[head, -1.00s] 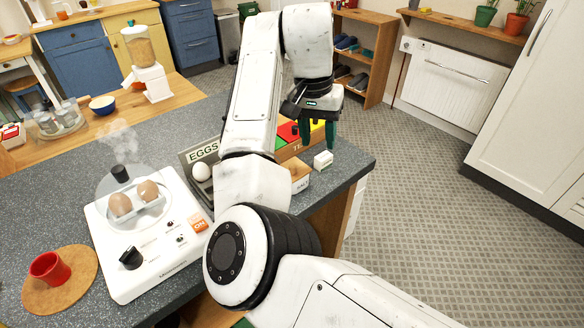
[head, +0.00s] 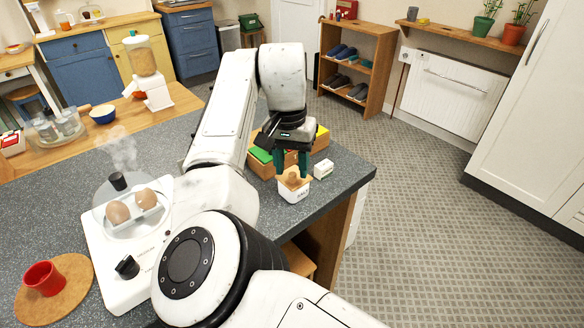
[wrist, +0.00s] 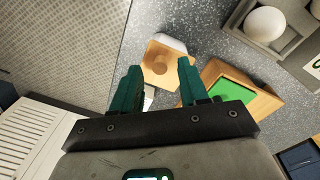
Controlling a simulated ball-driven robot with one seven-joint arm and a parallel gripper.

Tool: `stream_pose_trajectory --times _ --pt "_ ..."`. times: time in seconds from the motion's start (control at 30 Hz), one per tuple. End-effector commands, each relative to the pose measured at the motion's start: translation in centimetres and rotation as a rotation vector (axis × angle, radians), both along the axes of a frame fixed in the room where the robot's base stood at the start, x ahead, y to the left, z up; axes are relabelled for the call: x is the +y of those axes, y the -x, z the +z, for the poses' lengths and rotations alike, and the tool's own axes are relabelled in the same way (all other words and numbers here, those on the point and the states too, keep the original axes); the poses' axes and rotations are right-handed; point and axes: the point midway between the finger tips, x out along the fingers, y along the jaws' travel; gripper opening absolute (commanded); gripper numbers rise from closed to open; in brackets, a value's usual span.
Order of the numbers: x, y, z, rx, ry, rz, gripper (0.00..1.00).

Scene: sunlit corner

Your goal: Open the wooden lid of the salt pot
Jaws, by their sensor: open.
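The salt pot (head: 296,193) is a small white pot with lettering on its front, standing near the counter's right edge. Its wooden lid (head: 293,179) lies on top and looks closed. In the wrist view the lid (wrist: 158,68) shows a round knob, with the white pot (wrist: 170,42) peeking out beyond it. My gripper (head: 291,167) is open, pointing down just above the lid. In the wrist view its two green fingers (wrist: 158,72) appear on either side of the lid, holding nothing. Whether a fingertip touches the lid I cannot tell.
A wooden tea box (head: 262,166) with coloured compartments stands close behind the pot. A steaming egg cooker (head: 112,270) and a red cup (head: 44,278) are at left. The counter edge (head: 352,190) is close on the right.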

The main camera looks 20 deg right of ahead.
Motion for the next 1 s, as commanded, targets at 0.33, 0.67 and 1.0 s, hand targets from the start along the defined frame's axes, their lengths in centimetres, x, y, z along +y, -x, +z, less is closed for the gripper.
stream_pose_trajectory --times 0.33,0.67,1.0 --pt "-0.08 0.05 -1.49 -0.001 0.001 0.0 0.44" --pt "-0.09 0.05 -1.47 -0.001 0.001 -0.001 0.26" --pt "-0.09 0.05 -1.45 -0.001 0.001 -0.001 0.0"
